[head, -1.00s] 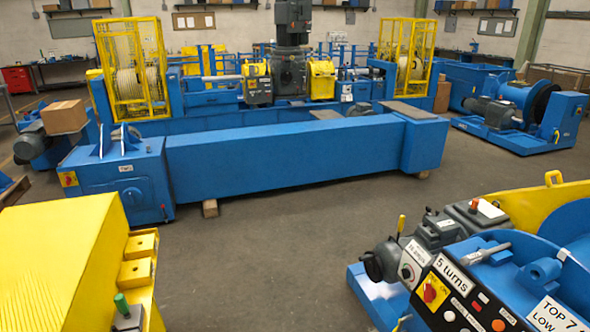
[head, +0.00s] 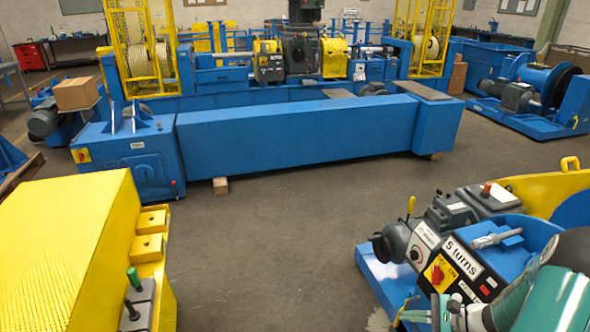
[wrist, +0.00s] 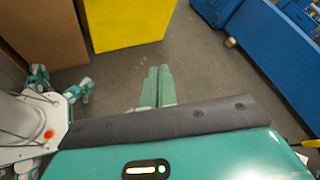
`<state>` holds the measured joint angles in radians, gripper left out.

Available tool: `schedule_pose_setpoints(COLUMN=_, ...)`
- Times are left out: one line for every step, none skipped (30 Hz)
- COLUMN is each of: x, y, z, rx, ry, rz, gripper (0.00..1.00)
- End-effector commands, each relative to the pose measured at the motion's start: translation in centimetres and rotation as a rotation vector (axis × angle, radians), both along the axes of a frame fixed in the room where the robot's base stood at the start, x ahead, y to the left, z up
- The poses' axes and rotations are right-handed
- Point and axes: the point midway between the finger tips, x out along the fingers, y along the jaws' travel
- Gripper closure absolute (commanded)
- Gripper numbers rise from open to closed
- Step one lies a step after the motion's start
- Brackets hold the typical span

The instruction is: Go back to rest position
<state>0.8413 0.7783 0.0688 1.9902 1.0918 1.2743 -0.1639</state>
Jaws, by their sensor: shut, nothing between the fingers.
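My gripper (wrist: 157,86) shows in the wrist view with its two pale green fingers side by side, shut and empty. It points at bare grey floor and touches nothing there. In the head view, part of my teal arm covers the lower right corner, in front of the blue control unit (head: 440,250) with the "5 turns" label. From the head view I cannot tell how far it is from that unit. My white body and parts of my legs show at the left of the wrist view.
A yellow machine (head: 75,235) stands at the lower left. A long blue beam housing (head: 290,137) lies across the middle, with caged yellow reels (head: 140,50) behind. Grey floor (head: 280,250) between them is clear. A brown panel (wrist: 45,30) shows in the wrist view.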

Motion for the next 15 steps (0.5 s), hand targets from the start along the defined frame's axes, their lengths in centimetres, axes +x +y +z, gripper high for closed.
schedule_pose_setpoints(x=0.1, y=1.2, z=1.8, rx=-0.053, ry=-0.011, rz=0.061, gripper=1.0)
schedule_pose_setpoints(x=0.0, y=1.8, z=2.6, rx=-0.083, ry=-0.015, rz=0.094, gripper=1.0)
schedule_pose_setpoints(x=-0.2, y=2.6, z=3.8, rx=-0.125, ry=-0.02, rz=0.14, gripper=1.0)
schedule_pose_setpoints(x=-0.3, y=3.3, z=4.6, rx=-0.156, ry=-0.026, rz=0.173, gripper=1.0)
schedule_pose_setpoints(x=-0.5, y=3.9, z=5.4, rx=-0.187, ry=-0.032, rz=0.206, gripper=1.0)
schedule_pose_setpoints(x=-0.7, y=4.7, z=6.4, rx=-0.23, ry=-0.039, rz=0.248, gripper=1.0)
schedule_pose_setpoints(x=-0.9, y=5.3, z=7.2, rx=-0.262, ry=-0.046, rz=0.281, gripper=1.0)
schedule_pose_setpoints(x=-1.2, y=5.8, z=8.0, rx=-0.293, ry=-0.054, rz=0.311, gripper=1.0)
schedule_pose_setpoints(x=-1.5, y=6.6, z=9.0, rx=-0.337, ry=-0.063, rz=0.35, gripper=1.0)
schedule_pose_setpoints(x=-1.8, y=7.1, z=9.7, rx=-0.37, ry=-0.072, rz=0.38, gripper=1.0)
schedule_pose_setpoints(x=-2.1, y=7.6, z=10.4, rx=-0.402, ry=-0.079, rz=0.41, gripper=1.0)
schedule_pose_setpoints(x=-2.5, y=8.3, z=11.3, rx=-0.446, ry=-0.092, rz=0.447, gripper=1.0)
schedule_pose_setpoints(x=-2.8, y=8.8, z=12.0, rx=-0.48, ry=-0.103, rz=0.476, gripper=1.0)
schedule_pose_setpoints(x=-3.2, y=9.3, z=12.7, rx=-0.513, ry=-0.113, rz=0.502, gripper=1.0)
schedule_pose_setpoints(x=-3.6, y=9.9, z=13.6, rx=-0.558, ry=-0.129, rz=0.537, gripper=1.0)
